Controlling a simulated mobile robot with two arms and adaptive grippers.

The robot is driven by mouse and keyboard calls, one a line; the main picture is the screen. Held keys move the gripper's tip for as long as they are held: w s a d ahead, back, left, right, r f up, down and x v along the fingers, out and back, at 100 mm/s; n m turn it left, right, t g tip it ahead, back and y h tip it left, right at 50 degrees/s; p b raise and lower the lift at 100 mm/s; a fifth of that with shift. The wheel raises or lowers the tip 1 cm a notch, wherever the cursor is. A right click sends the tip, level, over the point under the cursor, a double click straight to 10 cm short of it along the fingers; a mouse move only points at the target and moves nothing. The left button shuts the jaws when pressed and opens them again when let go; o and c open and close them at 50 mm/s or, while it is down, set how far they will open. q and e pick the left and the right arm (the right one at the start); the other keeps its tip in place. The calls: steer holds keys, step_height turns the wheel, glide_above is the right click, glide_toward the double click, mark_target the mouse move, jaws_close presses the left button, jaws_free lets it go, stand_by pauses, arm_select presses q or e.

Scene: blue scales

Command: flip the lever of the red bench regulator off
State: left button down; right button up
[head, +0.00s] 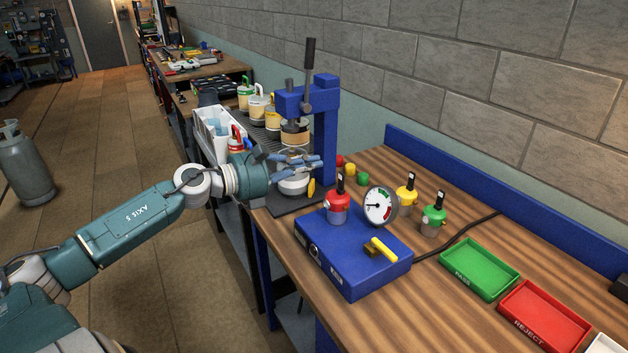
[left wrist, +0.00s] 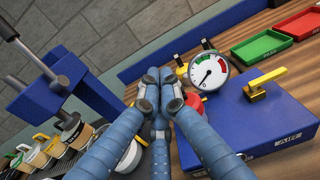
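The red bench regulator (head: 337,207) stands on the left part of a blue box, beside the round gauge. Its black lever (head: 340,183) points up. In the left wrist view only a bit of the red body (left wrist: 194,103) shows; my fingers hide the rest and the lever. My left gripper (head: 320,163) is above and left of the lever in the head view, apart from it. Its blue fingers, seen from the left wrist view (left wrist: 161,84), have their tips together, with nothing visible held. My right gripper is out of view.
The blue box (head: 350,262) carries the gauge (head: 380,205) and a yellow handle (head: 382,248). Yellow (head: 406,203) and green (head: 433,219) regulators stand behind it. A blue press (head: 326,130) rises behind my gripper. Green (head: 480,268) and red (head: 545,317) trays lie at right.

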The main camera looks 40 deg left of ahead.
arm_select(q)
steer(key=r, duration=0.1)
steer(key=s+r, duration=0.1)
steer(key=r, duration=0.2)
steer(key=shift+s+a, duration=0.3)
steer(key=shift+s, duration=0.1)
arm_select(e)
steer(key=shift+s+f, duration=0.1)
arm_select(q)
steer(key=shift+f, duration=0.1)
